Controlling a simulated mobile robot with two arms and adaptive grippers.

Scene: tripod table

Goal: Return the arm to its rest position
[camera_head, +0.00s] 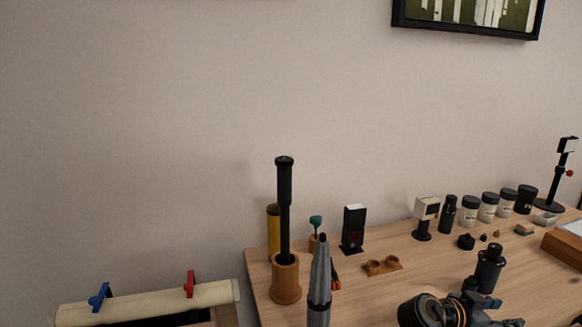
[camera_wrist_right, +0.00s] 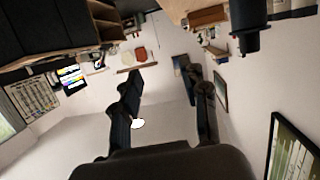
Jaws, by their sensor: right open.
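My right gripper (camera_wrist_right: 168,95) shows in the right wrist view. Its two dark fingers stand apart with nothing between them, only the pale wall and room behind. My left gripper is not in view. In the head view a tall black rod (camera_head: 285,205) stands upright in a brown round holder (camera_head: 285,280) at the table's left end.
The wooden table (camera_head: 350,295) carries several dark jars, a small upright black device (camera_head: 353,229) and a brown two-hollow block (camera_head: 382,266). A cream roll with clamps (camera_head: 145,301) lies at lower left.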

